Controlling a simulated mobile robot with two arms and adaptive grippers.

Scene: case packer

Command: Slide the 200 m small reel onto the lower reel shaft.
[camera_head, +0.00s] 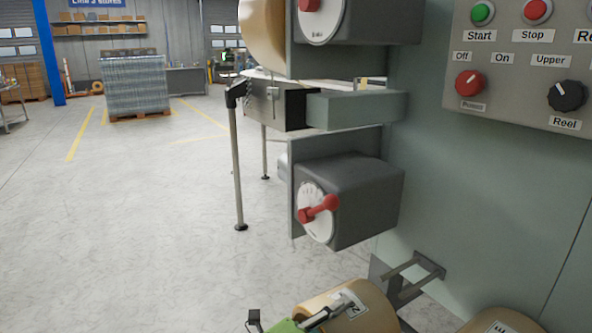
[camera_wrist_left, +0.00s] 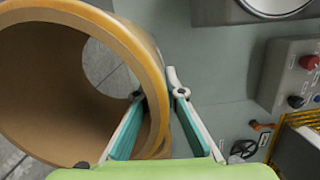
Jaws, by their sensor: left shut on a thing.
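A tan, hollow reel (camera_head: 374,300) with a white label shows at the bottom of the head view; the label is too small to read. My left gripper (camera_head: 325,316) is shut on this reel. In the left wrist view my left gripper's fingers (camera_wrist_left: 158,92) pinch the wall of the reel (camera_wrist_left: 50,105), one finger inside the opening and one outside. The lower grey brake box (camera_head: 365,195) with a red handle stands above and beyond the reel. I cannot make out the lower reel shaft clearly; a mounting plate hides that side. My right gripper is not in view.
Another tan reel (camera_head: 262,35) sits beside the upper brake box. A second labelled reel (camera_head: 505,322) is at the bottom right, near a metal bar rack (camera_head: 415,272). The control panel (camera_head: 520,65) is at upper right. The floor (camera_head: 130,230) at left is clear.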

